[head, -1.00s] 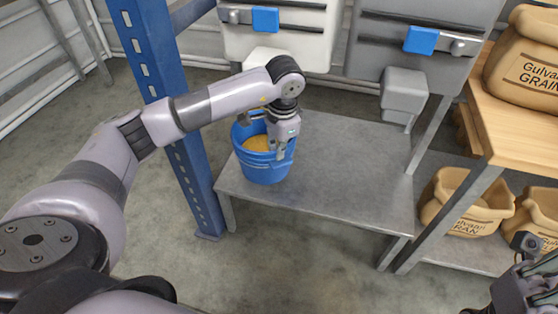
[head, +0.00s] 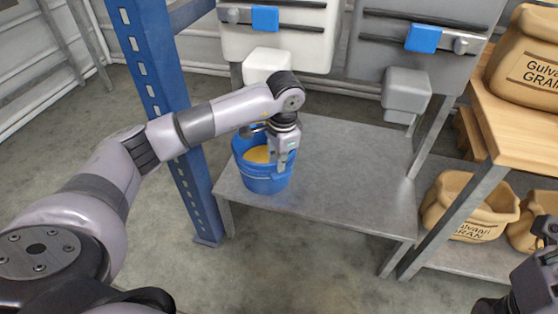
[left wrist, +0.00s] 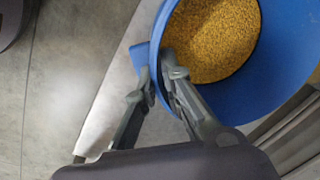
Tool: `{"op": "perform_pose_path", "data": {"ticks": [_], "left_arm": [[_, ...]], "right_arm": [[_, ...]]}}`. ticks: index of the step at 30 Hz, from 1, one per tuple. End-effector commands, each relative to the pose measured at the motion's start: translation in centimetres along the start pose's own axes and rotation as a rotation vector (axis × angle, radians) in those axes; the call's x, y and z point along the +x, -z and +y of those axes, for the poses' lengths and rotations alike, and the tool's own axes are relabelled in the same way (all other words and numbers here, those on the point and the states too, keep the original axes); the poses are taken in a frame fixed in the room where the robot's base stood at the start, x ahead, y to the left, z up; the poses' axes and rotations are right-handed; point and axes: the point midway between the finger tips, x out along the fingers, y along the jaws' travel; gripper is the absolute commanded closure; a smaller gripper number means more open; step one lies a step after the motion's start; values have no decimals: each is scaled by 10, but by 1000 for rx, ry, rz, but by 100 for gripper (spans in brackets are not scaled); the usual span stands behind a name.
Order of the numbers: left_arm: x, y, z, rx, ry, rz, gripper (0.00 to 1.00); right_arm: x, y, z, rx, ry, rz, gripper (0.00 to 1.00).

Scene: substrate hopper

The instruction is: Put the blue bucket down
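The blue bucket (head: 262,180) with yellow-brown grain (head: 257,154) inside is upright at the left part of the grey metal table (head: 345,170). I cannot tell whether its base touches the tabletop or hangs just above it. My left gripper (head: 283,160) is at the bucket's right rim. In the left wrist view my left gripper (left wrist: 155,95) has one finger inside the bucket (left wrist: 255,100) and one outside, closed on the rim; grain (left wrist: 212,40) shows inside. My right arm's end (head: 540,275) is partly cut off at the lower right, its fingers not clear.
A white hopper (head: 300,35) and a grey hopper (head: 420,50) with blue latches stand behind the table. A blue post (head: 160,100) is close to the bucket's left. Grain sacks (head: 470,205) sit on a wooden-topped shelf unit at right. The table's middle and right are clear.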

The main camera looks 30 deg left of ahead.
Motion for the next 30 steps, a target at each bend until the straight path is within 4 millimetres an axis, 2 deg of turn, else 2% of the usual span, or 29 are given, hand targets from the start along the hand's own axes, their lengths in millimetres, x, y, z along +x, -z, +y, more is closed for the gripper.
{"op": "perform_pose_path", "data": {"ticks": [6,17,19,21,30], "left_arm": [[0,0,0,0,0,0,75],[-6,0,-1,0,1,1,75],[-16,0,-1,0,1,2,75],[-29,0,-2,1,3,3,75],[-94,0,-1,0,2,2,75]], "right_arm": [[0,0,0,0,0,-1,100],[3,1,0,1,-1,3,100],[6,2,1,1,-4,2,100],[-2,0,2,4,-17,-38,100],[-15,4,2,16,-50,-123,100]]}}
